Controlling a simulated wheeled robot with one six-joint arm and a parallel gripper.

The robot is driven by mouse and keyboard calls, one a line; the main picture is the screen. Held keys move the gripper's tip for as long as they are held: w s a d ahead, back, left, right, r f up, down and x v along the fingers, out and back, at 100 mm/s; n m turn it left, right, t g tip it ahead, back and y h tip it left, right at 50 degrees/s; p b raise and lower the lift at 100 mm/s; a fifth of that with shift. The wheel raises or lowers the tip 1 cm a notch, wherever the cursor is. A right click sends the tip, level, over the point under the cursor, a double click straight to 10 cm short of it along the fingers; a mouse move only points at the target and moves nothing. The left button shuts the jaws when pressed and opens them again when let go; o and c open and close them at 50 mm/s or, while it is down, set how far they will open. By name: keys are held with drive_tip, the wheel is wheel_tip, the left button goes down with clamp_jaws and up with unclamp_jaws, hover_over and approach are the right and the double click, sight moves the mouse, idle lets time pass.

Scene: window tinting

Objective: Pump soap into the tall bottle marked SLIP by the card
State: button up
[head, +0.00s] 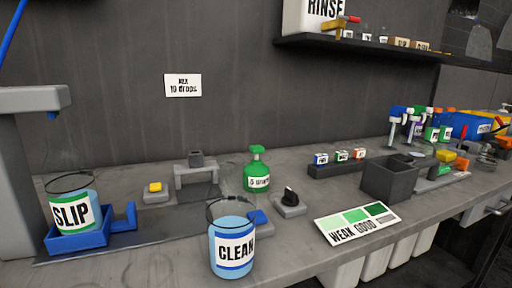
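The tall clear bottle marked SLIP (72,212) stands upright in a blue cradle (78,240) at the left, under a grey column's blue-tipped spout (52,116). A green pump bottle (257,172) with a small white label, too small to read surely, stands at the back of the bench in the middle. A white wall card (183,85) appears to read "MIX 10 DROPS". A colour card marked WEAK GOOD (357,223) lies on the bench at the right. My gripper is not visible.
A round container marked CLEAN (232,246) stands at the front middle. A black knob (290,198), yellow button (155,188), grey stand (196,172) and dark bin (390,178) occupy the bench (150,268). Spray bottles (397,122) crowd the far right. A RINSE container (314,18) sits on a shelf.

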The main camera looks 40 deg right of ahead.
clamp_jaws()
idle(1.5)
